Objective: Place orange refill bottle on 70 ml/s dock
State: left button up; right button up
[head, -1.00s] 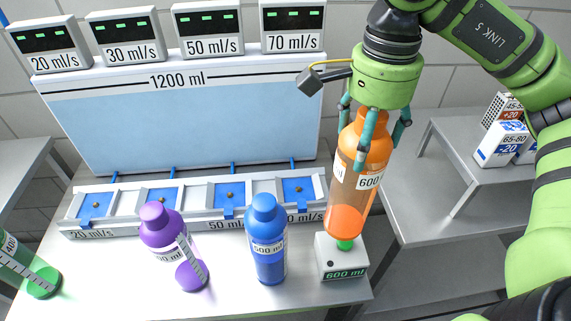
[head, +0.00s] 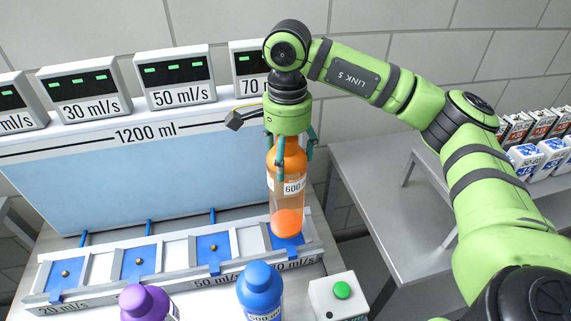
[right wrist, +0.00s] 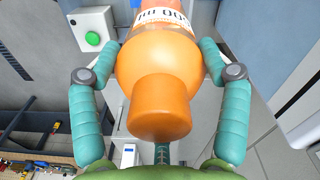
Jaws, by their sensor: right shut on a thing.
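The orange refill bottle (head: 288,190) is upright in my right gripper (head: 290,145), at or just above the 70 ml/s dock (head: 306,240) at the right end of the dock row. I cannot tell whether its base touches the blue dock pad. In the right wrist view the teal fingers of my right gripper (right wrist: 160,75) are around the orange bottle (right wrist: 160,100), its cap towards the palm. The 70 ml/s display (head: 250,68) stands behind and is partly hidden by my arm. My left gripper is not in view.
A blue bottle (head: 260,290) and a purple bottle (head: 140,303) stand in front of the dock row. A white box with a green button (head: 340,297) is at the front right. The 20, 30 and 50 ml/s docks (head: 213,252) are empty. A grey side table (head: 385,200) is to the right.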

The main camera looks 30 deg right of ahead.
aim_at(286, 198)
jog(key=shift+w+f, duration=0.15)
jog(key=shift+f+p, duration=0.35)
jog(key=shift+f, duration=0.05)
notch_tip(286, 198, down, 2)
jog(key=shift+f+p, duration=0.2)
jog(key=shift+p, duration=0.3)
jog(key=shift+f, duration=0.55)
jog(key=o, duration=1.7)
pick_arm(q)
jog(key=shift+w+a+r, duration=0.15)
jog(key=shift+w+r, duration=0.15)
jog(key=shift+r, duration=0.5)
